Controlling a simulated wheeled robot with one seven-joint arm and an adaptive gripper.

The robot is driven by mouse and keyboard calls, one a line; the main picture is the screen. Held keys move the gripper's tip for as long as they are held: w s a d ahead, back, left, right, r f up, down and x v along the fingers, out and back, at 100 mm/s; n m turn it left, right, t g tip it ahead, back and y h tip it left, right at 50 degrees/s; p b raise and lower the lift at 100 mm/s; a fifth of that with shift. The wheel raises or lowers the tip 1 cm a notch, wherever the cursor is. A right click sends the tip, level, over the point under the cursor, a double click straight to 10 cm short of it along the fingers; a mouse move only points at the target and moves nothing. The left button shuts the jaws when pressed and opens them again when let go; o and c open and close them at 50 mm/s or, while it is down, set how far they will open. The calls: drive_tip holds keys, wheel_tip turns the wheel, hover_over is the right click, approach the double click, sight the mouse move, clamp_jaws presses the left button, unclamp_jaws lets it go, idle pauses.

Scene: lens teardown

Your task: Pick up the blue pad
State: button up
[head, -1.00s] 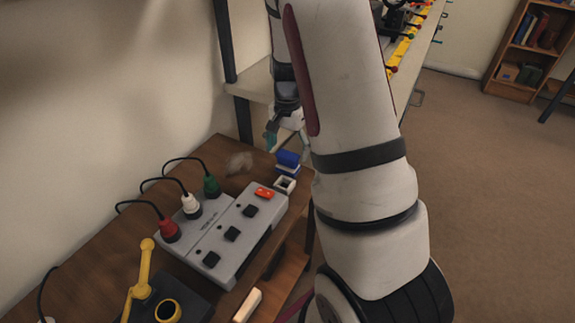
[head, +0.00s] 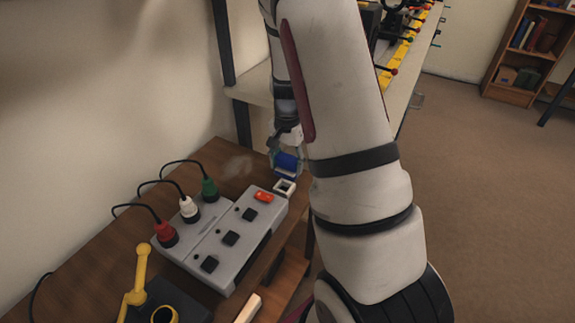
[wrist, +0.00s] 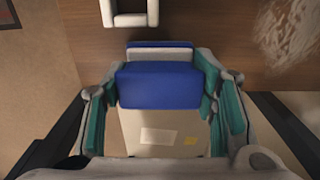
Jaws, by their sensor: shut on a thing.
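The blue pad (wrist: 158,86) is a blue block with a pale layer behind it and a second blue edge beyond. It also shows at the far end of the wooden table in the head view (head: 287,163). My gripper (wrist: 165,100) is around the pad, with a teal-lined finger at each side, shut on it. In the head view my gripper (head: 284,158) is low at the table end, partly hidden by my arm. I cannot tell whether the pad still touches the table.
A small white square frame (head: 284,187) lies just beside the pad. A grey switch box (head: 222,240) with red, white and green plugs stands nearer. A yellow crank (head: 138,280) is at the front left. A shelf bench stands behind.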

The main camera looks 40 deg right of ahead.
sight(288, 158)
wheel_tip(288, 158, up, 10)
drive_tip(key=p, duration=0.2)
drive_tip(key=shift+p, duration=0.35)
